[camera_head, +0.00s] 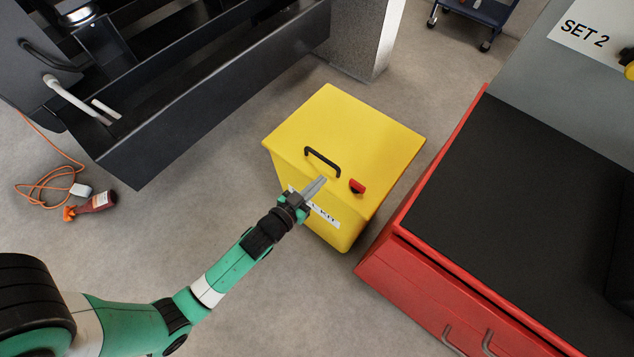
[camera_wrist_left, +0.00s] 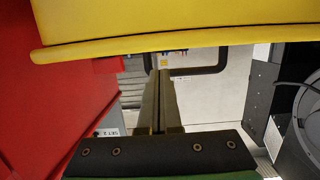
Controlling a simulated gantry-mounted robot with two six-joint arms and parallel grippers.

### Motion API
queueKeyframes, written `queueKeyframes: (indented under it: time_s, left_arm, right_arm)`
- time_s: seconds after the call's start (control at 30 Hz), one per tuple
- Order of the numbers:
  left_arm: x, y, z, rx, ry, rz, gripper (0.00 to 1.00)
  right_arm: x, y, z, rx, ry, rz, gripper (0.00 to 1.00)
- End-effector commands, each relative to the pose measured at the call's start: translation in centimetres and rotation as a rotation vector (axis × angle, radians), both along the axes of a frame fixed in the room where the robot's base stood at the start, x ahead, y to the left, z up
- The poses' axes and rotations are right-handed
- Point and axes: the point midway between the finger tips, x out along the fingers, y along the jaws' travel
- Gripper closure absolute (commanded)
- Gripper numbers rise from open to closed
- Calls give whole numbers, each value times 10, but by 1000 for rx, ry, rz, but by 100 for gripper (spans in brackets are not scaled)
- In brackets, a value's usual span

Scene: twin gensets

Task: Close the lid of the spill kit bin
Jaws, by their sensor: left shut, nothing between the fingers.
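The yellow spill kit bin (camera_head: 345,228) stands on the floor, its white label partly hidden by my left gripper. Its yellow lid (camera_head: 350,118) lies over the top and looks down; I cannot tell whether a thin gap is left. The lid carries a black handle (camera_head: 322,160) and a red latch (camera_head: 357,186) near the front edge. My left gripper (camera_head: 318,184) is shut and empty, its tips by the lid's front edge just short of the handle; contact is unclear. In the left wrist view the fingertips (camera_wrist_left: 162,75) point toward the handle (camera_wrist_left: 212,70), beside the lid edge (camera_wrist_left: 130,47). My right gripper is not in view.
A red cabinet (camera_head: 440,285) with a black top stands close on the right. A dark genset frame (camera_head: 215,90) is at the upper left.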

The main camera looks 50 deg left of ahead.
Motion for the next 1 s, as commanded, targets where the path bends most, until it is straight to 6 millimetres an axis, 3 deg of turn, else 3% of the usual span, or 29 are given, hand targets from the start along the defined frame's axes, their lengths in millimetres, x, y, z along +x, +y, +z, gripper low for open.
queueKeyframes:
  time_s: [0.43, 0.57, 0.7, 0.73, 0.8, 1.0]
  left_arm:
    - [0, 0, 4, 0, 0, 0, 100]
    - [1, -1, 22, 0, -1, -2, 100]
    - [2, -2, 55, 0, -1, -5, 100]
    - [-7, -4, 31, 0, 6, -4, 100]
    - [-23, -8, 11, 1, 7, -6, 100]
    - [-59, -16, -18, 1, 1, -5, 100]
  right_arm:
    - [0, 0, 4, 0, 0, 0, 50]
    - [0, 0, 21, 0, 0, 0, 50]
    - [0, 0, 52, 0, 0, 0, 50]
    - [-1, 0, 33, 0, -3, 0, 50]
    - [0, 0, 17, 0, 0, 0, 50]
    - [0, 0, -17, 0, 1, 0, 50]
